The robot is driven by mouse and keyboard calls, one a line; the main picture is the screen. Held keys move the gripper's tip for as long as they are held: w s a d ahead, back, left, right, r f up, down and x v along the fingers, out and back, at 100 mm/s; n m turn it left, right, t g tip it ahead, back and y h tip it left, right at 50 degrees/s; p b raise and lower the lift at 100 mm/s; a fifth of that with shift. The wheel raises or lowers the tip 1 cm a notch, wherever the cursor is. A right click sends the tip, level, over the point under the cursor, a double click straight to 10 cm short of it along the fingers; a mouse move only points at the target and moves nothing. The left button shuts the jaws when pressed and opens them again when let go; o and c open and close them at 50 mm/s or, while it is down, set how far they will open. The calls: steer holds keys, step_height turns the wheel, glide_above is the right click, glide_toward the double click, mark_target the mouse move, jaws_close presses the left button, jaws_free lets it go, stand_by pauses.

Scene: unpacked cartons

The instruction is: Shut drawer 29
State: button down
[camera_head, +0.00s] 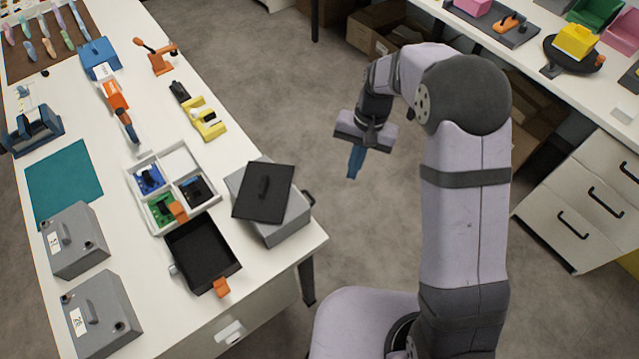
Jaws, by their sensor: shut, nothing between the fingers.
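My gripper (355,163) has blue fingers that are shut and empty. It points down over the open floor, right of the left table and apart from everything on it. Two grey boxes with small white number labels, a rear one (82,247) and a front one (112,322), stand at the table's left; the numbers are too small to read surely. A black open tray (202,258) with orange tabs lies right of them, empty. I cannot tell which thing is drawer 29, and no drawer number is clearly readable.
A grey box (286,228) with a black lid stands at the left table's right edge. A divided white tray (140,169) holds small parts. A drawer front with a white handle (230,333) is under this table. A cabinet (565,222) with dark handles stands at right. Floor between is clear.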

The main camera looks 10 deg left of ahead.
steer(key=w+a+r+m+y, duration=0.1)
steer(key=a+r+m, duration=0.2)
steer(key=r+m, duration=0.3)
steer(key=shift+w+m+g, duration=0.25)
steer(key=shift+m+g, duration=0.05)
steer(key=shift+m, duration=0.3)
steer(key=s+a+f+p, duration=0.2)
steer(key=f, duration=0.3)
steer(key=s+a+f+p, duration=0.2)
steer(key=a+f, duration=0.1)
steer(key=f, duration=0.2)
steer(key=shift+s+f, duration=0.15)
steer(key=shift+s, duration=0.25)
